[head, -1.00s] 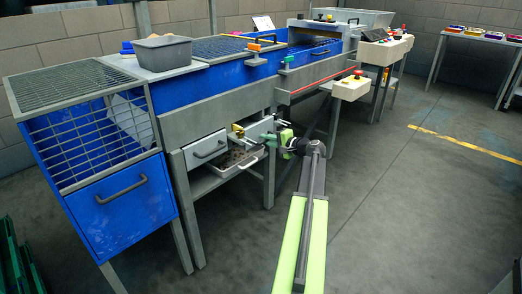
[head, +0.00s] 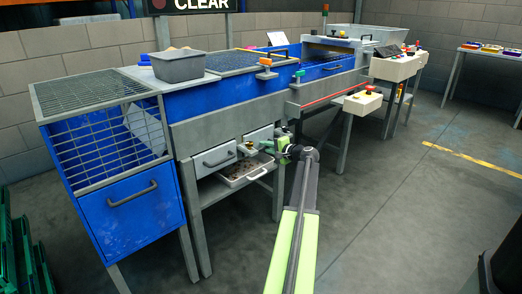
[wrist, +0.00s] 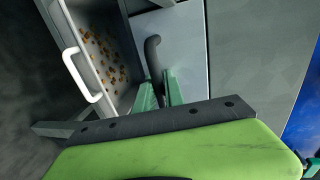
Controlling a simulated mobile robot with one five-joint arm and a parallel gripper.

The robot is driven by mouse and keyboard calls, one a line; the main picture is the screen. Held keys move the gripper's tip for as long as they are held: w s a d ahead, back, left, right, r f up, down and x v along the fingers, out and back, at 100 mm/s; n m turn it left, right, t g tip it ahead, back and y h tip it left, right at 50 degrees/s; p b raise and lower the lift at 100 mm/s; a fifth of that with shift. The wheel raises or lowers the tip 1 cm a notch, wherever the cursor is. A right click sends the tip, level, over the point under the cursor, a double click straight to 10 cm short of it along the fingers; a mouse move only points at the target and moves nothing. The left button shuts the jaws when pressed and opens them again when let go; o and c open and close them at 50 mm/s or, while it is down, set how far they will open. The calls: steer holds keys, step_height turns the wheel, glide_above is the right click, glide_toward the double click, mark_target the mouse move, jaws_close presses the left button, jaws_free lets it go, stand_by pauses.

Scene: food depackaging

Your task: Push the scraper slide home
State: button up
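I take the pale panel with a dark handle, under the machine, to be the scraper slide (head: 258,136). In the wrist view the dark handle (wrist: 153,55) stands out from this pale panel (wrist: 185,50). My gripper (head: 285,146) is right at this handle. In the wrist view its green fingers (wrist: 160,84) lie on either side of the handle's lower end. I cannot tell whether they press on it. The panel looks close to the machine's front, but its depth is unclear.
A crumb tray (head: 246,170) with a white handle (wrist: 74,72) sticks out below, left of my gripper in the wrist view. Table legs stand nearby. The floor at right is open.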

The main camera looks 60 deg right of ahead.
steer(key=shift+s+r, duration=0.1)
steer(key=shift+r, duration=0.1)
steer(key=p+v, duration=0.3)
steer(key=v, duration=1.4)
steer(key=shift+p, duration=0.3)
steer(key=shift+f, duration=0.1)
